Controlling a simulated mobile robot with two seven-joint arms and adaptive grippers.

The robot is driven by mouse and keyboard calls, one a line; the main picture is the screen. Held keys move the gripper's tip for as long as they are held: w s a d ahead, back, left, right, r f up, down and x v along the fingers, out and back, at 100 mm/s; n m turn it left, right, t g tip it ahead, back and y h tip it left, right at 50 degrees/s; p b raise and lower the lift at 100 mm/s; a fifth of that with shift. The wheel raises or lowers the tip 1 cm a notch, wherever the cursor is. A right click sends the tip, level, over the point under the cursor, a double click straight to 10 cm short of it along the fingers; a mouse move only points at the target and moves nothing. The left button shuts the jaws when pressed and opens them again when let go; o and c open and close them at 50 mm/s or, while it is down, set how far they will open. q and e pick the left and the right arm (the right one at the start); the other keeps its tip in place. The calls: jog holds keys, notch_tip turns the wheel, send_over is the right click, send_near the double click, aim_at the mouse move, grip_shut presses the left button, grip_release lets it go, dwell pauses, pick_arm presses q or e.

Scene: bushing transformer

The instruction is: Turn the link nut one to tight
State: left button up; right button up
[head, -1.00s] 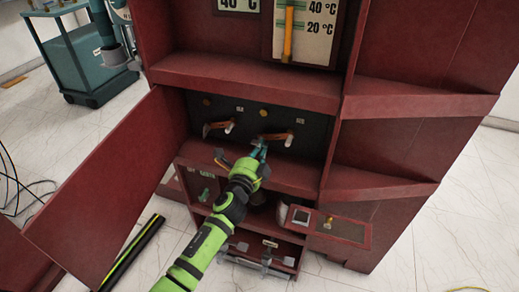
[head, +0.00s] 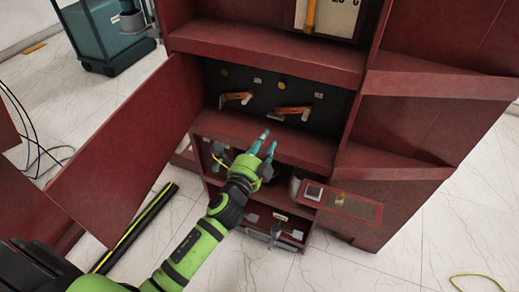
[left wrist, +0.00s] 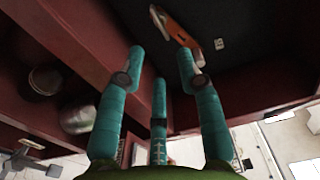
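Two copper-orange links sit on the dark panel inside the red cabinet, a left link (head: 236,97) and a right link (head: 293,111). Each has a small pale end piece that may be its nut; I cannot tell which is nut one. My left gripper (head: 268,140) is just below and in front of the links, fingers pointing up toward the panel. In the left wrist view the gripper (left wrist: 160,62) has its three fingers spread with nothing between them. One orange link (left wrist: 178,30) shows above and beyond the fingertips, apart from them. My right gripper is out of view.
A red cabinet door (head: 130,150) stands open at the left. A red shelf edge (head: 265,62) runs above the panel. A teal cart (head: 108,35) stands at the back left. Open floor lies in front.

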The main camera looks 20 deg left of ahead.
pick_arm(q)
jog(key=shift+s+a, duration=0.1)
jog(key=shift+s, duration=1.35)
